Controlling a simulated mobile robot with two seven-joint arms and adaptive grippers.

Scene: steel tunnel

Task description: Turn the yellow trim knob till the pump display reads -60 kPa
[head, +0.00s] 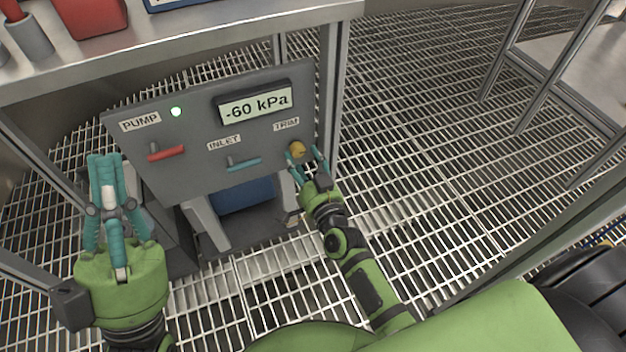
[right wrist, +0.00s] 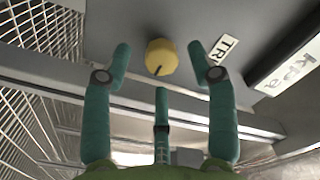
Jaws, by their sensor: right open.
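The pump display (head: 255,104) on the grey panel (head: 190,186) reads -60 kPa in the head view. The yellow trim knob (head: 298,149) sits below the TRIM label at the panel's right. In the right wrist view the knob (right wrist: 161,57) shows a dark pointer mark on its lower part. My right gripper (head: 305,150) is at the knob; its teal fingers (right wrist: 158,55) are open, one on each side with gaps between them and the knob. My left gripper (head: 104,160) is to the left of the panel, fingers pointing up; their gap is hard to judge.
A red PUMP lever (head: 167,153) and a teal INLET lever (head: 244,164) are on the same panel. A steel table (head: 190,36) stands above and behind the panel. Open grating floor (head: 430,150) lies to the right.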

